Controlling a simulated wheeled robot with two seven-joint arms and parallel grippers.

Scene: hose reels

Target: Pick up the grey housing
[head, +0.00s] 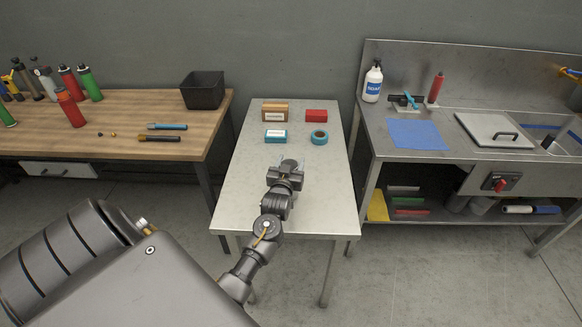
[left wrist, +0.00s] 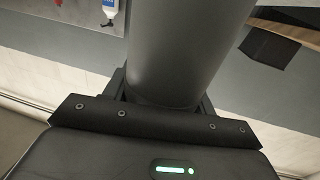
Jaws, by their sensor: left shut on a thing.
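My left gripper (head: 288,166) is over the middle of the metal table, its jaws pointing away from me. In the left wrist view a thick, smooth dark grey cylinder stands between the dark fingers, which are shut on it; I take this to be the grey housing (left wrist: 180,50). In the head view the gripper hides most of it, so I cannot tell whether it touches the tabletop. My right gripper is not in view.
A black bin (head: 203,90) stands on the wooden bench, left; a steel sink bench (head: 450,130) is right.

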